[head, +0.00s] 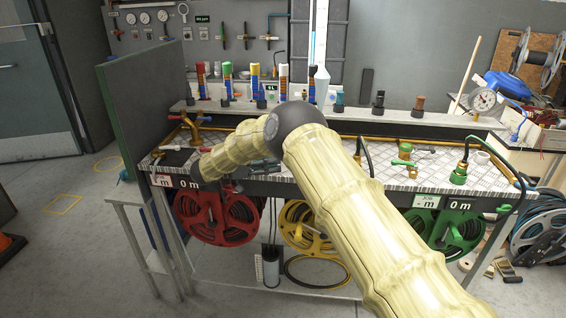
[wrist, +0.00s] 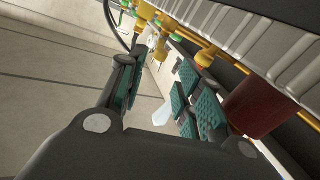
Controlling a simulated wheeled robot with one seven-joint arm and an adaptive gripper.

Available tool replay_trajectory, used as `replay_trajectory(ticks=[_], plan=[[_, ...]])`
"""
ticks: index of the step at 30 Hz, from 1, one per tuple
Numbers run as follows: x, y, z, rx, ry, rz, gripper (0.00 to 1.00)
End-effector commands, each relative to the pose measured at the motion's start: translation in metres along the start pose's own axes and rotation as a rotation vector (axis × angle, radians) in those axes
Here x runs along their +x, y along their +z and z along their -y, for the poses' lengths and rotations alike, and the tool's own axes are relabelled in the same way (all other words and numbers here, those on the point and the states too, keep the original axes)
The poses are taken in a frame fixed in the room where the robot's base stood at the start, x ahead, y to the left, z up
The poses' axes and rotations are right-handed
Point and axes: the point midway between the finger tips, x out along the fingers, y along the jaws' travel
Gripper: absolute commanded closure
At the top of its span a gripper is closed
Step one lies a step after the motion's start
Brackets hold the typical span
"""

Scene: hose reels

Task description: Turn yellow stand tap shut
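I cannot tell which is the yellow stand tap. In the head view my arm covers the middle of the bench, and I cannot make out the yellow tap or its handle there.
A red reel (head: 217,216) and a green reel (head: 446,230) hang below the bench. A green-handled tap (head: 405,150) and a green hose fitting (head: 459,174) stand at right. Brass pipework (head: 192,124) stands at left. A dark red cylinder (wrist: 255,105) is close beside the fingers.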

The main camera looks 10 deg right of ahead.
Motion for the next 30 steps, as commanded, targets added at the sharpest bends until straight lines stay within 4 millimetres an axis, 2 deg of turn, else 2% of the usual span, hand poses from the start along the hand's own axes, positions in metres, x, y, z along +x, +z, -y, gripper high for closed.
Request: replay_trajectory(ticks=[6, 14, 18, 20, 26, 30], plan=[[-0.009, 0.0, 0.0, -0.001, 0.0, 0.0, 0.65], [-0.01, 0.0, 0.0, 0.0, 0.001, 0.0, 0.65], [-0.009, -0.003, -0.001, 0.002, -0.007, -0.006, 0.91], [-0.008, -0.007, -0.003, 0.005, -0.02, -0.016, 1.0], [0.0, -0.024, -0.014, 0.018, -0.122, -0.079, 1.0], [0.005, -0.023, -0.023, 0.002, -0.228, -0.117, 1.0]])
